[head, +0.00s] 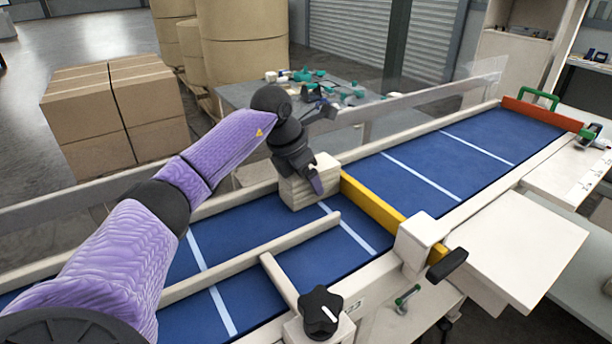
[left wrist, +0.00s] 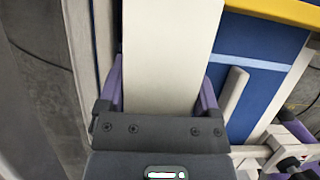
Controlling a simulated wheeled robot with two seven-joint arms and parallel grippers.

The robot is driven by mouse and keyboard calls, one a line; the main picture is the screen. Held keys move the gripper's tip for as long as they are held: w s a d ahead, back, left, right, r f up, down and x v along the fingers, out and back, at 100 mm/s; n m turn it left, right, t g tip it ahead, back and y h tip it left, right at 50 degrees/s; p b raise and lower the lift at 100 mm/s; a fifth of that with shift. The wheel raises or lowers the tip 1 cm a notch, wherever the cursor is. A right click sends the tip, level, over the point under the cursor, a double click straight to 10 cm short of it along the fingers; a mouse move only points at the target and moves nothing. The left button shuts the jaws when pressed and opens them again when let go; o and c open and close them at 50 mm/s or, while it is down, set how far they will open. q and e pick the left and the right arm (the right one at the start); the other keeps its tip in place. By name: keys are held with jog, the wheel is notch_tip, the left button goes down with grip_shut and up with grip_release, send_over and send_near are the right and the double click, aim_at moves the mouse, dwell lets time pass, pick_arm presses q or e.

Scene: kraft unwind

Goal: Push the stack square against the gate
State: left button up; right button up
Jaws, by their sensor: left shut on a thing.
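The pale cream stack (head: 300,192) stands on the blue belt against the far rail side, at the far end of the yellow gate (head: 372,203). My left gripper (head: 311,177) is shut on the stack from above. In the left wrist view the stack (left wrist: 168,55) fills the space between the two purple fingers (left wrist: 161,90), and the yellow gate (left wrist: 280,10) crosses at the top right. The stack's face toward the gate is close to it, but I cannot tell whether it touches or sits square.
A cream guide rail (head: 255,258) stands on the blue belt (head: 265,228), nearer than the stack. A black star knob (head: 321,311) sits at the front edge. Beyond the gate the belt is clear up to a red end bar (head: 540,114). Cardboard boxes (head: 115,112) stand behind.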

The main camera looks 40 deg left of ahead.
pick_arm(q)
jog(key=shift+s+f, duration=0.1)
dwell(0.8)
jog(key=o, duration=1)
jog(key=shift+o, duration=0.2)
